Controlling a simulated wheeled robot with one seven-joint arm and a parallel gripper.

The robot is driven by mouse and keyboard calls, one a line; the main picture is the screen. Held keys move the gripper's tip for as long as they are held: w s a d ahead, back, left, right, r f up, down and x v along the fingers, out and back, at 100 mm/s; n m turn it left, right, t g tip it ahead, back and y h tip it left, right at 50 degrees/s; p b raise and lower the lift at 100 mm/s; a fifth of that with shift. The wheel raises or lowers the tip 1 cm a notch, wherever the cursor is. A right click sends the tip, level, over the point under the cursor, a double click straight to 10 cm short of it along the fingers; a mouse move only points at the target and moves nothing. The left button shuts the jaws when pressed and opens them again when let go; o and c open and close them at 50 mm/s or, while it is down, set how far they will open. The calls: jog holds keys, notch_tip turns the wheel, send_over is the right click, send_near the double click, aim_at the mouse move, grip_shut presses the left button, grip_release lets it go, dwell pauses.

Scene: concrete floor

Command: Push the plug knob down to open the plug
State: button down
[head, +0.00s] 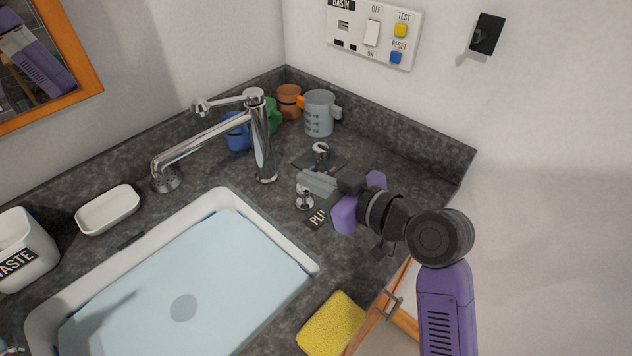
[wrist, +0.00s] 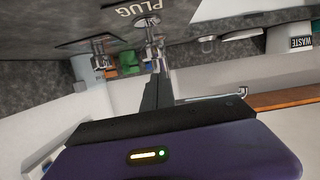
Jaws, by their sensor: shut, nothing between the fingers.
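The plug (head: 183,308) shows as a grey disc under the basin's water.
The white basin (head: 222,194) holds pale blue water. The chrome faucet (head: 262,145) stands to the left of my gripper. A second chrome knob (head: 320,150) stands behind, near several mugs (head: 319,113). A yellow sponge (head: 332,323) lies at the front edge.

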jog(key=r+v, duration=0.2)
jog(key=v, duration=0.8)
jog(key=shift+b, duration=0.35)
jog(key=shift+r, duration=0.1)
